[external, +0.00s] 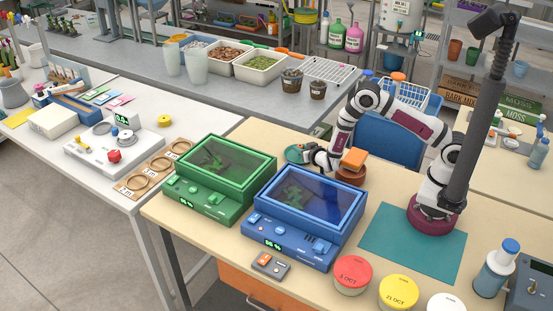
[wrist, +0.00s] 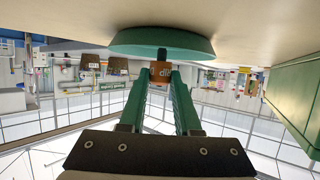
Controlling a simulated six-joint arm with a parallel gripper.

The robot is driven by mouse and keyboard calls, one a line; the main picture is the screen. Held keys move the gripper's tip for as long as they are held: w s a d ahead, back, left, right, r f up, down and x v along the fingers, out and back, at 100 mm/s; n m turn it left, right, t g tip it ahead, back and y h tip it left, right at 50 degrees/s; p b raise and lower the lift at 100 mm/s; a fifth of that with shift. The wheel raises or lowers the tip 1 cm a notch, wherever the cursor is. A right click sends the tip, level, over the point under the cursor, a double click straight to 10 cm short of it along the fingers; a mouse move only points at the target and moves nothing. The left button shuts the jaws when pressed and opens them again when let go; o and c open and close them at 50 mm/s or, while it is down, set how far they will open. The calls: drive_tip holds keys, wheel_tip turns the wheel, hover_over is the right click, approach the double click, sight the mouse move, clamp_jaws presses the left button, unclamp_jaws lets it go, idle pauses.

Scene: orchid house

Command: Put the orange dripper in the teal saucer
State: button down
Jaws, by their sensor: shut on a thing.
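The teal saucer (external: 292,154) lies on the wooden table behind the blue case, partly hidden by my gripper (external: 308,153). In the wrist view, which is upside down, the saucer (wrist: 125,42) fills the top centre. My gripper (wrist: 160,76) has its two green fingers shut on the orange dripper (wrist: 160,72), which has dark lettering on it. A dark teal part shows between the dripper and the saucer; I cannot tell whether it touches the saucer. In the external view the dripper is too small to make out.
A green case (external: 206,202) and a blue case (external: 262,222) with clear lids stand in front of the saucer. An orange block (external: 354,158) on a round brown base stands right of my gripper. A white wire basket (external: 410,96) stands behind my arm.

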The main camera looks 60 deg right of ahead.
drive_tip(key=c, duration=0.5)
unclamp_jaws()
drive_tip(key=shift+c, duration=0.2)
wheel_tip(320, 180, up, 7)
idle(0.3)
